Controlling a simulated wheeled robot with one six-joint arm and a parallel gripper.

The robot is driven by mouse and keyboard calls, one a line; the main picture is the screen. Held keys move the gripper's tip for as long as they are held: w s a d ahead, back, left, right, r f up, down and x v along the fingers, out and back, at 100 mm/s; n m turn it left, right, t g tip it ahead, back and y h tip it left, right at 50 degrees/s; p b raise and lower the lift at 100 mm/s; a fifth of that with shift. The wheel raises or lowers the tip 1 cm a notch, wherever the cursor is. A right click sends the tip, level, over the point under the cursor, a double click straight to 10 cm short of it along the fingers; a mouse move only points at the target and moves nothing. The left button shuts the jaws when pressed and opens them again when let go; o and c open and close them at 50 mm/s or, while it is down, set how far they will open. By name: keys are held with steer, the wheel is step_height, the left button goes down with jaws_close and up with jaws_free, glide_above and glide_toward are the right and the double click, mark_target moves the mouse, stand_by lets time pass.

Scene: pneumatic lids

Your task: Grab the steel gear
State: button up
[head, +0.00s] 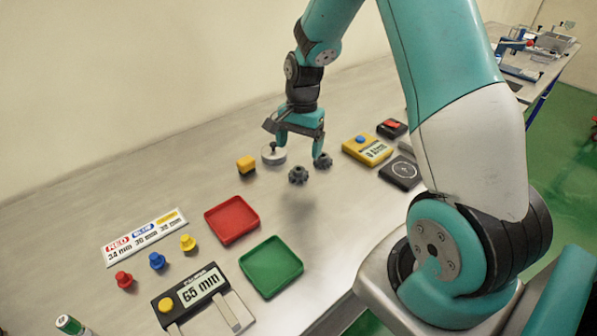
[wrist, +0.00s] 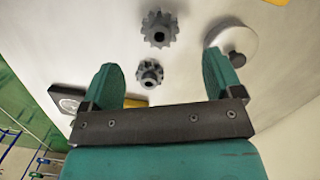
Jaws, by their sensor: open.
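Two dark grey toothed gears lie on the bench. In the head view one gear (head: 298,175) is just in front of my gripper (head: 300,154), and the other gear (head: 324,160) is by its right finger. In the wrist view the larger gear (wrist: 160,28) lies beyond the fingertips. The smaller gear (wrist: 150,73), with a raised hub, appears between the fingers. Both look metallic grey; I cannot tell which is the steel one. My gripper (wrist: 160,62) is open and empty above the bench, pointing down.
A yellow device (head: 367,150) and a dark dial box (head: 401,173) stand right. Red (head: 232,238) and green (head: 272,290) trays lie in front.

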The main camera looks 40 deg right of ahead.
mark_target(299, 169)
steer(key=f, duration=0.2)
steer(key=f+p, duration=0.1)
steer(key=f, duration=0.2)
steer(key=f+p, duration=0.1)
steer(key=f, duration=0.1)
steer(key=shift+s+a+f, duration=0.2)
steer(key=shift+a+f, duration=0.1)
steer(key=shift+f, duration=0.05)
steer(key=shift+c, duration=0.3)
steer(key=c, duration=1.1)
